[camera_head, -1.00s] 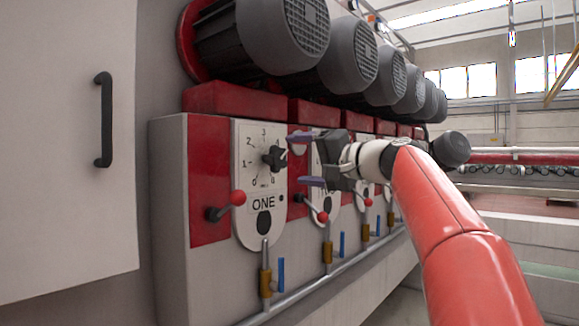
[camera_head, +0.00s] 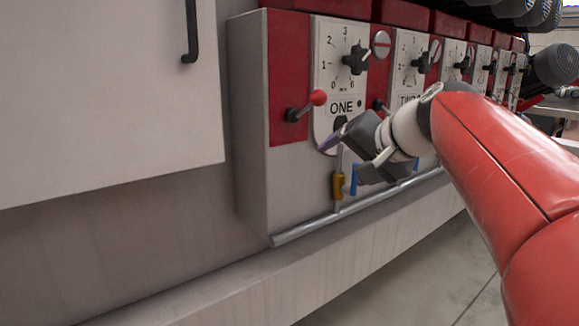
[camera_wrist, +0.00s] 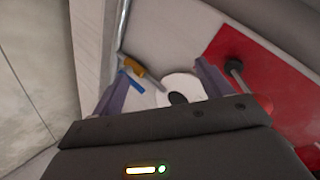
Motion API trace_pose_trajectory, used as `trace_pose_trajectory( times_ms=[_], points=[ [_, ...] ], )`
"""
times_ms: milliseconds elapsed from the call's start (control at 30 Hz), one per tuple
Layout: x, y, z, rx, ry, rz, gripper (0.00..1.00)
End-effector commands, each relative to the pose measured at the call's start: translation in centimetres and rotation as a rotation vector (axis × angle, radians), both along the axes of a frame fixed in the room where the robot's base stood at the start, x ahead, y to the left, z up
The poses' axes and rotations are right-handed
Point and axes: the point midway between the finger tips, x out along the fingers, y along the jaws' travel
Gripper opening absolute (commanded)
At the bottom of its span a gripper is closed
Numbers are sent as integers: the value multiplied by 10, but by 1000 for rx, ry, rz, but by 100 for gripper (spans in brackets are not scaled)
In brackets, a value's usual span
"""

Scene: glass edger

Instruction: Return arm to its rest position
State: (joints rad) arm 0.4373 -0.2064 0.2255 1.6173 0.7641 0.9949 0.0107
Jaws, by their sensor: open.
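My gripper (camera_head: 345,150) hangs in front of the lower part of the panel marked ONE (camera_head: 338,72) in the head view, below its dial knob (camera_head: 356,60). Its purple fingers are apart, with nothing between them. In the wrist view my gripper (camera_wrist: 162,88) is open, and the rounded white lower end of a panel (camera_wrist: 178,88) shows beyond the fingers. My red arm reaches in from the right and hides parts of the machine's other panels.
A lever with a red ball (camera_head: 317,97) sticks out left of the panel. A brass valve (camera_head: 338,187) with a blue handle (camera_head: 354,180) stands on a pipe (camera_head: 310,225) below. A grey cabinet door (camera_head: 110,100) is at left. Floor (camera_head: 425,275) shows at lower right.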

Motion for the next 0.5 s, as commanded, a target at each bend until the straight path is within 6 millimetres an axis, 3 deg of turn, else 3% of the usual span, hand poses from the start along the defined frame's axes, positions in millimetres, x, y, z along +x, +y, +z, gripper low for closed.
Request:
trace_pose_trajectory(
  times_ms=[33, 100, 300, 400, 500],
  points=[
    [-27, 7, -27, -80, 44, 9, 78],
    [-63, 6, -67, -196, 103, 18, 78],
    [-161, -14, -172, -486, 229, 85, 78],
    [-196, -26, -210, -588, 265, 128, 78],
    [-218, -35, -236, -657, 286, 161, 78]
  ],
)
